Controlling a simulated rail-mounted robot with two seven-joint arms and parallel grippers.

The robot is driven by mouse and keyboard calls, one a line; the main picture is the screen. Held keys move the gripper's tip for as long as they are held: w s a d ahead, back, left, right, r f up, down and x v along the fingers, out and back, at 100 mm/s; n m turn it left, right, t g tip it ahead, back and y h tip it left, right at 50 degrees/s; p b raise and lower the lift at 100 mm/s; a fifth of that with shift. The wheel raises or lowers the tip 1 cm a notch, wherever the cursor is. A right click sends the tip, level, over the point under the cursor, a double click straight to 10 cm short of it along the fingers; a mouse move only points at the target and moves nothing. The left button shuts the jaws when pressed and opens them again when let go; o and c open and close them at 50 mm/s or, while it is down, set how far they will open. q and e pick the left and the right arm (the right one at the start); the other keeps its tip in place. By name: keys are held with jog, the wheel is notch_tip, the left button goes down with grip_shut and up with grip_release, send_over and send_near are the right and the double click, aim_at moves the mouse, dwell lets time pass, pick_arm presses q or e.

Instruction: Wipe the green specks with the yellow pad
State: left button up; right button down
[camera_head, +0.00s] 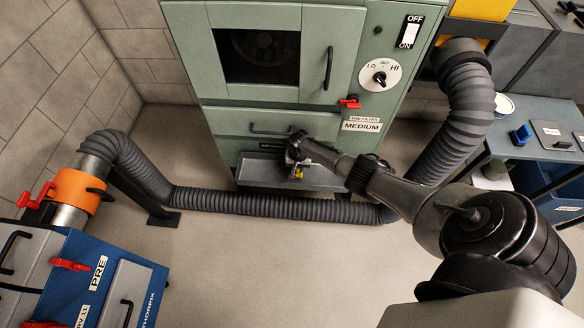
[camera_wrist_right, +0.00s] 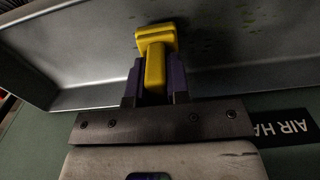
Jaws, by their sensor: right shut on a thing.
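The yellow pad (camera_wrist_right: 156,38) is a T-shaped block with a handle, held between the purple fingers of my right gripper (camera_wrist_right: 155,80). In the head view my right gripper (camera_head: 296,158) is over the grey tray (camera_head: 259,166) at the front of the green cabinet, with a bit of the yellow pad (camera_head: 298,174) showing. In the right wrist view the green specks (camera_wrist_right: 246,16) are small, dim spots on the tray floor, to the right of and around the pad's head. I cannot tell whether the pad touches the tray. My left gripper is not in view.
The green cabinet (camera_head: 225,117) stands behind the tray, with a red latch (camera_head: 350,102) and a MEDIUM label. A ribbed grey hose (camera_head: 270,206) runs along the floor in front. A blue machine (camera_head: 120,265) stands at left, a bench (camera_head: 520,110) at right.

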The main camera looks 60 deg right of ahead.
jog(key=shift+d+r, duration=0.1)
jog(key=shift+d, duration=0.05)
jog(key=shift+s+a, duration=0.1)
jog(key=shift+a, duration=0.15)
jog(key=shift+s+f, duration=0.15)
jog(key=shift+f, duration=0.05)
jog(key=shift+s+d+p, duration=0.55)
jog(key=shift+s, duration=0.2)
jog(key=shift+s+d+f, duration=0.15)
jog(key=shift+s+f, duration=0.05)
jog(key=shift+s, duration=0.35)
jog(key=shift+w+r+p, duration=0.1)
jog(key=shift+r+p, duration=0.05)
jog(key=shift+p, duration=0.15)
notch_tip(320, 180, up, 6)
jog(key=p, duration=0.6)
